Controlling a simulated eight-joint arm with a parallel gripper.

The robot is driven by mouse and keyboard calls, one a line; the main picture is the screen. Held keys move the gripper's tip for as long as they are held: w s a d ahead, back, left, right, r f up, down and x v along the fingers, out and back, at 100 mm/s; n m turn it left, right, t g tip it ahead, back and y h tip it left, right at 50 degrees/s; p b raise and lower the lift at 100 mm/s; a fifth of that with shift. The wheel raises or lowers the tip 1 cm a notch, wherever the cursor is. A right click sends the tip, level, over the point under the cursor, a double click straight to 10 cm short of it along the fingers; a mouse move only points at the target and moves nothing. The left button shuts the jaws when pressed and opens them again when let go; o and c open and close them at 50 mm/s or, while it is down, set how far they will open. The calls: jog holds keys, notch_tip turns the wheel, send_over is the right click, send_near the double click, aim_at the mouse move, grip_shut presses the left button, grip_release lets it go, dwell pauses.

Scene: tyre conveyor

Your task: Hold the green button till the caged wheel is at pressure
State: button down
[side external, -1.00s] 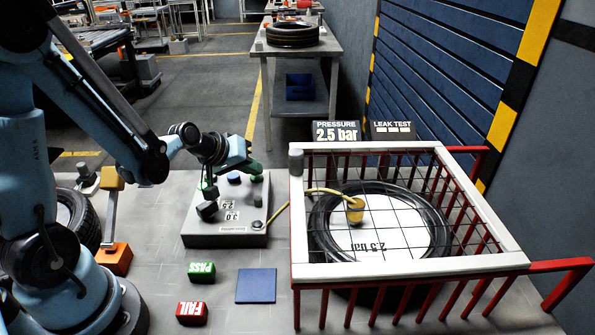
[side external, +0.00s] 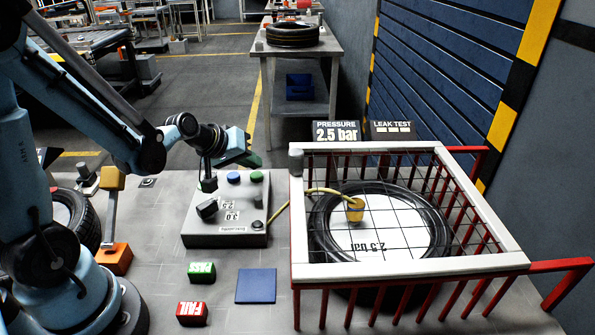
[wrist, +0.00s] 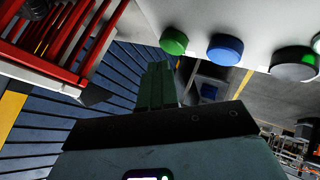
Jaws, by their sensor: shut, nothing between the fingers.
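The green button (side external: 256,177) is at the right end of a row on the grey control box. It also shows in the wrist view (wrist: 173,41), with the blue button (wrist: 225,48) beside it. My gripper (side external: 254,160) is shut and empty, its green fingers just above the green button, apart from it. The fingers also show in the wrist view (wrist: 157,85). The caged wheel (side external: 440,235) lies flat in the red cage (side external: 516,262) with a yellow hose fitting (side external: 355,210) on it. The pressure display (side external: 336,132) reads 2.5 bar.
A selector marked 2.5 and 3.0 (side external: 207,209) sits on the control box (side external: 245,240). A leak test panel (side external: 392,131) stands beside the pressure display. Green PASS (side external: 202,271) and red FAIL (side external: 191,313) blocks and a blue pad (side external: 256,286) lie in front.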

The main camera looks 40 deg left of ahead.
aim_at(253, 176)
dwell(0.3)
jog(key=shift+r, duration=2.55)
jog(key=s+d+r+m+g, duration=0.2)
jog(key=s+d+m, duration=0.6)
jog(key=s, duration=0.3)
jog(key=shift+s+d, duration=0.25)
jog(key=shift+s, duration=0.05)
dwell(1.2)
